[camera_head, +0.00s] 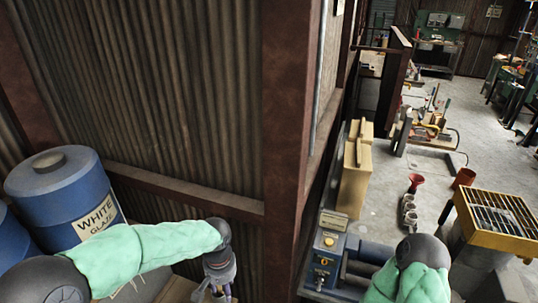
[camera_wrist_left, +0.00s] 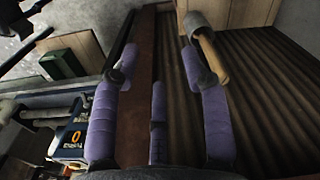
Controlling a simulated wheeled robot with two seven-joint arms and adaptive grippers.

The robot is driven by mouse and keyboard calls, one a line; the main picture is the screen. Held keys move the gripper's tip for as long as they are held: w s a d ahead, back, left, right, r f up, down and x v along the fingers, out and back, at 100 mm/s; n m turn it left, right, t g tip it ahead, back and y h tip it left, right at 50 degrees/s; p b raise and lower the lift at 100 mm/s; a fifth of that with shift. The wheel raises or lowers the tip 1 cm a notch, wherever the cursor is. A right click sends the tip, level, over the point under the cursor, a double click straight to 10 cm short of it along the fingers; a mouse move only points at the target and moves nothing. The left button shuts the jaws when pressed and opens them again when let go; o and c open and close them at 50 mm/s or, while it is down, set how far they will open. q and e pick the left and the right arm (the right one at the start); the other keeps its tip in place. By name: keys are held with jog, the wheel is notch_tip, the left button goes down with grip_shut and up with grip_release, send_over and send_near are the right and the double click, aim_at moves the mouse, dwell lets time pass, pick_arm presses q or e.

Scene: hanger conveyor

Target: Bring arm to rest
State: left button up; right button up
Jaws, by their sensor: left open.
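My left arm (camera_head: 150,255) reaches in from the left in a green sleeve. My left gripper (camera_head: 220,291) hangs at its end, pointing down, close to the corrugated wall. In the left wrist view its purple-padded fingers (camera_wrist_left: 160,65) are spread apart with nothing between them. A grey-headed thing with a wooden handle (camera_wrist_left: 210,58) shows just beyond the right-hand fingertip there; I cannot tell whether they touch. My right arm (camera_head: 415,270) shows at the lower right in a green sleeve; its gripper is out of view.
Blue drums, one labelled "WHITE GLAZE" (camera_head: 65,200), stand at the left. A rusty post (camera_head: 287,130) rises between the arms. A blue-grey machine box (camera_head: 325,255) stands right of it. A yellow grate (camera_head: 497,217) lies at the right. Open concrete floor (camera_head: 480,150) lies beyond.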

pick_arm(q)
jog(key=s+d+f+h+b, duration=0.1)
jog(key=s+f+b, duration=0.2)
jog(key=f, duration=0.9)
jog(key=s+d+f+n+h+b, duration=0.1)
jog(key=s+f+b, duration=0.2)
jog(key=s+f, duration=0.5)
jog(key=s+d+f+n+h+b, duration=0.1)
jog(key=s+f, duration=0.5)
jog(key=f, duration=1)
jog(key=shift+d+f+h+b, duration=0.2)
jog(key=shift+h+b, duration=0.4)
jog(key=shift+b, duration=0.6)
pick_arm(e)
notch_tip(320, 180, down, 9)
jog(key=shift+s+d+f, duration=0.15)
jog(key=shift+s+d, duration=0.05)
jog(key=shift+s, duration=0.25)
